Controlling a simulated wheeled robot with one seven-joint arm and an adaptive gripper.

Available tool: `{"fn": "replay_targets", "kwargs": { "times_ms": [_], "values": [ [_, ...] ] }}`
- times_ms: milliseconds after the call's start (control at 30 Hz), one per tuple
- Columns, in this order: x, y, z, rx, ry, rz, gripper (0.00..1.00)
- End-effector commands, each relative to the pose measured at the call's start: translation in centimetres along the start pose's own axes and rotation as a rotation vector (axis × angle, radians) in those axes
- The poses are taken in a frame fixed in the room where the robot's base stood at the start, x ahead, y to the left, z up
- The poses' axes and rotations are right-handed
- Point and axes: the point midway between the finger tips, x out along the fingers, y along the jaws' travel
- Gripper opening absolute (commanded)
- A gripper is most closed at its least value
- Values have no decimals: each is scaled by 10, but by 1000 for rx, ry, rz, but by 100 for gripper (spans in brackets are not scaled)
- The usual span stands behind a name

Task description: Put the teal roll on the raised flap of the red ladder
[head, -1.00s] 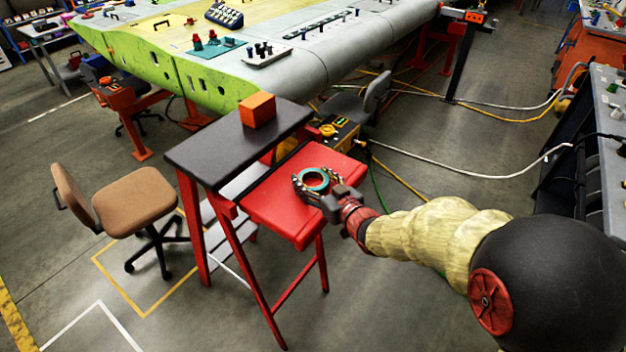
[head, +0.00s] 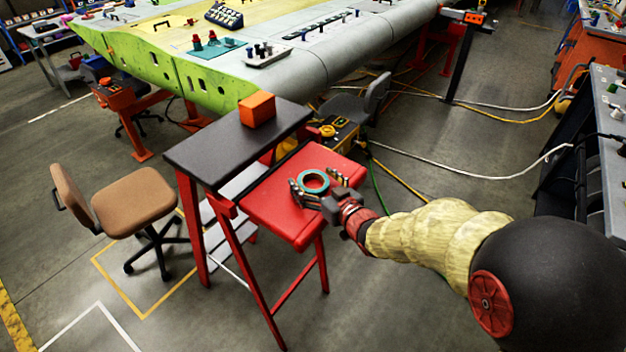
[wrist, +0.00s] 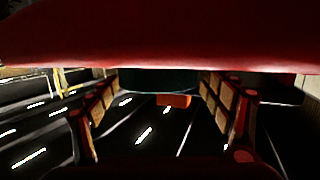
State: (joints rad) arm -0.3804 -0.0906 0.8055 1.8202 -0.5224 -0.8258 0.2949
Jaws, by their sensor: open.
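The teal roll (head: 314,171), a ring with an open middle, sits at the red flap (head: 275,213) of the red ladder (head: 188,220). The flap is raised level beside the dark top. My gripper (head: 312,178) is open, with one finger on each side of the roll. In the wrist view the roll (wrist: 158,80) is a dark teal band between the spread fingers (wrist: 160,98), against the red flap (wrist: 160,45) that fills the top of the picture. The fingers look apart from the roll.
An orange box (head: 257,109) stands on the ladder's dark top (head: 215,150). A brown chair (head: 133,205) is at the left. The wing (head: 220,75) lies behind, and hoses (head: 470,170) run over the floor at the right.

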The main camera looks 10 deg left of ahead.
Motion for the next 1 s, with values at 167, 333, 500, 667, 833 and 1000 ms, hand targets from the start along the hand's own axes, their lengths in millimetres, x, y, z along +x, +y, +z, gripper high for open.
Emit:
{"fn": "replay_targets", "kwargs": {
  "times_ms": [167, 333, 500, 667, 833, 1000],
  "values": [
    [0, 0, -2, 0, 0, 0, 80],
    [-8, 1, -11, 0, 1, 1, 80],
    [-44, 1, -10, 0, 1, 3, 80],
    [-78, 2, -11, -1, 2, 3, 80],
    [-105, 1, -10, 0, 2, 2, 80],
    [-119, 1, -8, 1, 1, 1, 80]
  ]
}}
